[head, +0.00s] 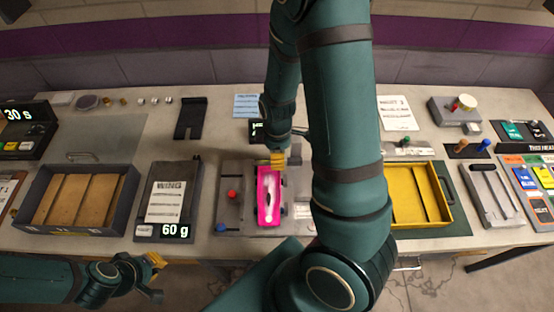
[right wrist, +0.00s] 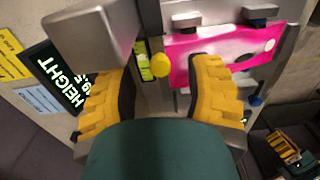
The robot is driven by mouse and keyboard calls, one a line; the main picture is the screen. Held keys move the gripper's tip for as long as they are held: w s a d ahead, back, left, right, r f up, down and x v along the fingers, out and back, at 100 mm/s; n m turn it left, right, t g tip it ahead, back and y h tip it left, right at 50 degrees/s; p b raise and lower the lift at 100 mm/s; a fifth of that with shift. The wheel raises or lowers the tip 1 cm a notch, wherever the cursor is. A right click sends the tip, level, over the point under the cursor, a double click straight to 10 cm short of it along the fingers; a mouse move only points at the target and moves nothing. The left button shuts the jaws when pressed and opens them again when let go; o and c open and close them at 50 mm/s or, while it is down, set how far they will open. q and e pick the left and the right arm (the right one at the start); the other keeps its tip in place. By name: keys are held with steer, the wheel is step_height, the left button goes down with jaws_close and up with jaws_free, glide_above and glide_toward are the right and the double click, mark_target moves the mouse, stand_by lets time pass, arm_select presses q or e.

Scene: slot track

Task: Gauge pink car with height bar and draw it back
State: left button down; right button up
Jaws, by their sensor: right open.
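The pink car (head: 268,195) with a white patch stands on the grey track fixture (head: 232,213) at the middle of the bench. In the right wrist view the car (right wrist: 225,52) lies just beyond the fingertips, beside a metal upright. My right gripper (head: 278,159) is over the car's far end; its yellow fingers (right wrist: 160,92) are spread, with a round yellow knob (right wrist: 160,65) seen between them. A grey metal block (right wrist: 95,35) is near one finger; I cannot tell if it is the height bar. My left gripper (head: 155,275) hangs at the front left, away from the car; its opening is unclear.
A height display (right wrist: 62,80) stands close by the fixture. A yellow tray (head: 418,195) is right. My right arm hides the bench between.

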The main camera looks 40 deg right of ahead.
arm_select(q)
steer(key=shift+f, duration=0.25)
arm_select(e)
steer(key=shift+f, duration=1.2)
steer(key=shift+c, duration=0.4)
jaws_close()
steer(key=shift+w, duration=0.1)
